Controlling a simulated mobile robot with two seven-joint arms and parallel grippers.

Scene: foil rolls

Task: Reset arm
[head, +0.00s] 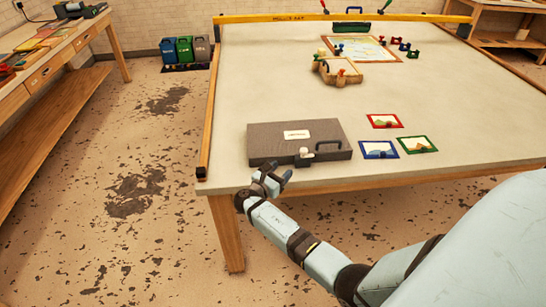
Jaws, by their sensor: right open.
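My right arm comes in from the lower right, light blue with dark joint bands. My right gripper (278,173) is at the front edge of the large table, just in front of a grey case (275,140). The gripper is open, and I see nothing between its fingers. Whether it touches the case or the table edge I cannot tell. The case lies shut on the table, with a dark handle at its right and a pale latch on its front. My left gripper is not in view.
The table (470,130) holds small framed cards in red (384,121), blue (379,150) and green (417,144) right of the case. A wooden piece (341,73) and a framed board lie farther back. A wooden bench (50,55) stands left; bins (185,49) stand behind.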

